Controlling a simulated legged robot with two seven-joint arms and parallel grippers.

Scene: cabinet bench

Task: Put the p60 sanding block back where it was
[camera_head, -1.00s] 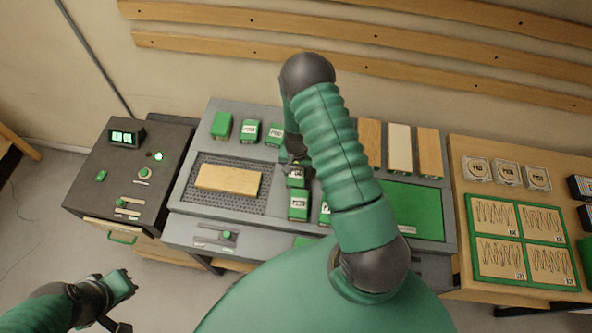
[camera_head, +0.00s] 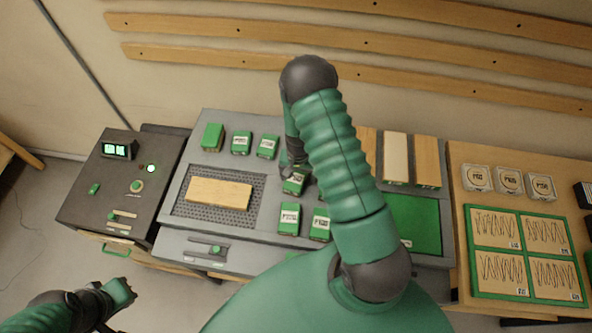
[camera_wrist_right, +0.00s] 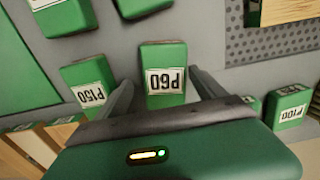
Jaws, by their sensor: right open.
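The green P60 sanding block (camera_wrist_right: 163,75) with its white label appears upside down in the right wrist view and seems to rest on the grey bench top. My right gripper (camera_wrist_right: 163,92) is open, with one finger on either side of the block; I cannot tell whether they touch it. In the head view the block (camera_head: 295,185) sits under my right gripper (camera_head: 297,171), partly covered by it and the arm. My left gripper (camera_head: 123,290) is at the lower left, away from the bench; its jaw state is unclear.
Similar green blocks stand nearby: several at the back left (camera_head: 241,143), and two in front (camera_head: 289,218). A P150 block (camera_wrist_right: 90,85) and a P100 block (camera_wrist_right: 288,107) flank it in the right wrist view. A wooden board (camera_head: 219,193) lies on a perforated mat (camera_head: 185,210).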

